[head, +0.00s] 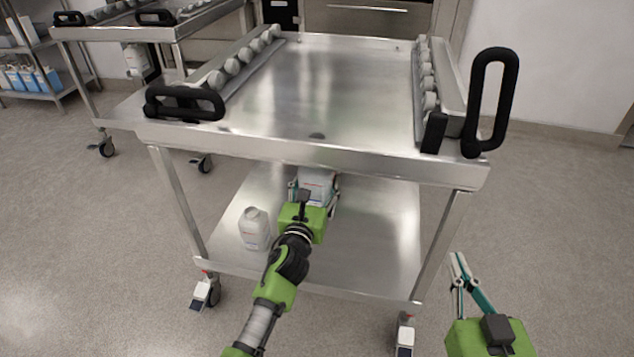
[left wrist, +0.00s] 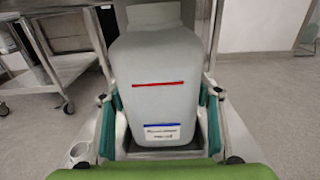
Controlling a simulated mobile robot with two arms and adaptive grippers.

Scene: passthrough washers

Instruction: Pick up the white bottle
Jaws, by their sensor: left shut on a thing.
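A white bottle (left wrist: 158,70) with a red line and a small label stands between the fingers of my left gripper (left wrist: 158,125) in the left wrist view. In the head view my left gripper (head: 316,192) is shut on this bottle (head: 318,180), under the cart's top. The top edge hides the bottle's upper part; I cannot tell if its base touches the shelf. A second white bottle (head: 254,228) stands upright on the lower shelf, left of my left gripper. My right gripper (head: 466,280) is outside the cart's front right leg; its opening is unclear.
The steel cart (head: 310,148) has a bare lower shelf area (head: 385,235) on the right. Black handles (head: 185,103) and rails of white rollers (head: 232,68) line its top. Another cart (head: 180,30) stands behind left. A shelf with blue containers (head: 30,78) is far left.

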